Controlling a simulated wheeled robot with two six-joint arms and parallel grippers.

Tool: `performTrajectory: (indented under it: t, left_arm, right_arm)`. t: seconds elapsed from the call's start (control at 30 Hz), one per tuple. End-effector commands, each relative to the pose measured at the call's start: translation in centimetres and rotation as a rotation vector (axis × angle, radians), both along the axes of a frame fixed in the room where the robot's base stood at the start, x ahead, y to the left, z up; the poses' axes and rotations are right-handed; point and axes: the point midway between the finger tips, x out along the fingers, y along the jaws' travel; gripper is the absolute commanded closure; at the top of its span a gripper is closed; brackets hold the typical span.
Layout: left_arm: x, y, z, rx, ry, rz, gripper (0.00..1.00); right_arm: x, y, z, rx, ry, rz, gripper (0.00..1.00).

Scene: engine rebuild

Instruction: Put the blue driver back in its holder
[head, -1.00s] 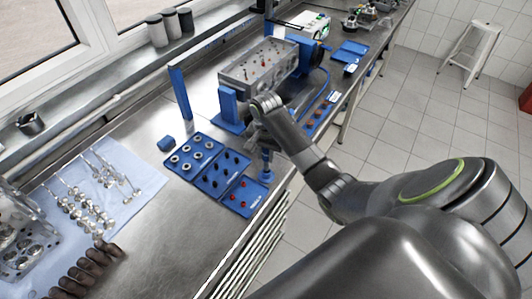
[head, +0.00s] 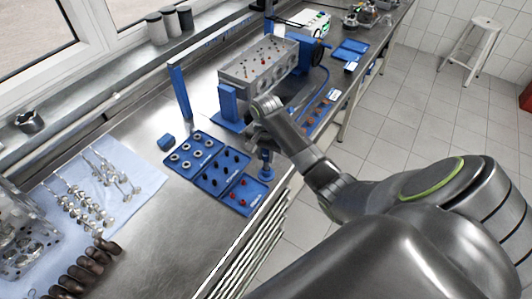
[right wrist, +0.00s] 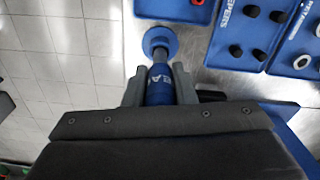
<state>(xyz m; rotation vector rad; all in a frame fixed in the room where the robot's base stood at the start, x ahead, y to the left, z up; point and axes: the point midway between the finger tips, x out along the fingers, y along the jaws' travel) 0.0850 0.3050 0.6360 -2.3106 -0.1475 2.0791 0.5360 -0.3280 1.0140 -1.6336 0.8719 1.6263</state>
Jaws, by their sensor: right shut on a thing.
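The blue driver (right wrist: 160,85) is held upright in my right gripper (right wrist: 160,90), whose two fingers are closed around its blue handle. A grey shaft shows beyond the handle, with a round blue disc (right wrist: 160,42) at its far end. In the head view the driver (head: 265,168) hangs below my right gripper (head: 260,140), just right of the blue parts trays. I cannot tell whether the disc touches the bench. I cannot clearly make out the holder; a small blue block (head: 166,143) stands left of the trays. My left gripper is not in view.
Blue trays (head: 204,184) with rings, dark parts and red parts lie left of the driver. An engine head (head: 258,64) sits on a blue stand behind. Valves lie on a light blue cloth (head: 148,178) at left. The bench edge is close on the right.

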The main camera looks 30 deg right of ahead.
Motion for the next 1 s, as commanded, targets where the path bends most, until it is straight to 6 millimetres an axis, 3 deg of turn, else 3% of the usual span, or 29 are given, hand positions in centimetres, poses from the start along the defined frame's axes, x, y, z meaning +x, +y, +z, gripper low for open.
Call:
performTrajectory:
  t: [1.0]
  left_arm:
    - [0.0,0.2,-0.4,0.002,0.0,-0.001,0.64]
  right_arm:
    - [0.0,0.0,-2.1,0.001,0.001,0.0,1.0]
